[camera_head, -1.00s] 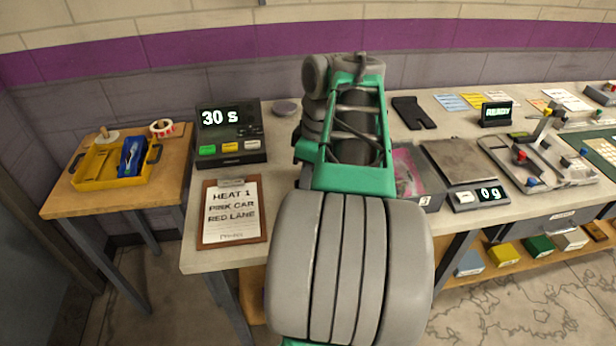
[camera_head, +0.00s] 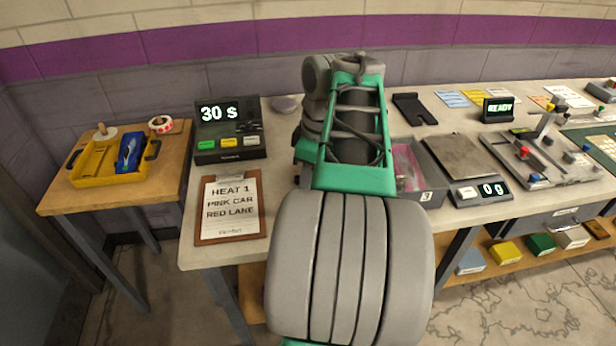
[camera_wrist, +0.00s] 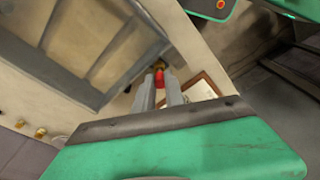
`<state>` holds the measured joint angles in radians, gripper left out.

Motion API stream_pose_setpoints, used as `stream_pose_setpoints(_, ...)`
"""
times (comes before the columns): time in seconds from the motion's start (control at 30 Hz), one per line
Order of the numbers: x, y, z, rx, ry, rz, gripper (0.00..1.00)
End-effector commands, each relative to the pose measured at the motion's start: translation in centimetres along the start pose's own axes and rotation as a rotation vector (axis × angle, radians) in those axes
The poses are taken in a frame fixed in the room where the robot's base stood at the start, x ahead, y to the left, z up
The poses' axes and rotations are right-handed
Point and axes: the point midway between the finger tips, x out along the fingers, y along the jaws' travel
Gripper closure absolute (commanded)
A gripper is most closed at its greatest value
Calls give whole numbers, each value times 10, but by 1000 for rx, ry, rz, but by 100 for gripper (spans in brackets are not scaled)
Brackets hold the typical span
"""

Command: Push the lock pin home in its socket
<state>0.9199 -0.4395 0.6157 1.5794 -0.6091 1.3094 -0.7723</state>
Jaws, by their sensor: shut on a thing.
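In the wrist view my gripper (camera_wrist: 169,95) has its two grey fingers close together around a small red piece (camera_wrist: 160,78) with a dark brassy end. It looks like the lock pin, but it is small and partly hidden by the fingers. I cannot make out its socket or whether the pin touches it. In the head view my own arm hides the gripper and what it holds. A grey metal fixture (camera_head: 512,168) with red and blue knobs lies on the right of the bench.
The timer (camera_head: 229,130) reads 30 s, with a clipboard (camera_head: 230,236) in front of it. A parts box (camera_head: 430,178) and scale display (camera_head: 481,191) are right of my arm. A yellow tray (camera_head: 88,180) is on the left side table. Bare bench shows near the clipboard.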

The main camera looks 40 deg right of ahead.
Motion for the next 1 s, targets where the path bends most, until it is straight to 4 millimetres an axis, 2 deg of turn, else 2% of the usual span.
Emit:
stream_pose_setpoints(0.4, 12, 0, 2, 0, 0, -1, 100)
stream_pose_setpoints(0.43, 11, 0, 2, 0, 0, 0, 84)
stream_pose_setpoints(0.7, 10, 0, 2, 0, 0, 0, 62)
stream_pose_setpoints(1.0, 7, 0, 1, 0, 0, 1, 60)
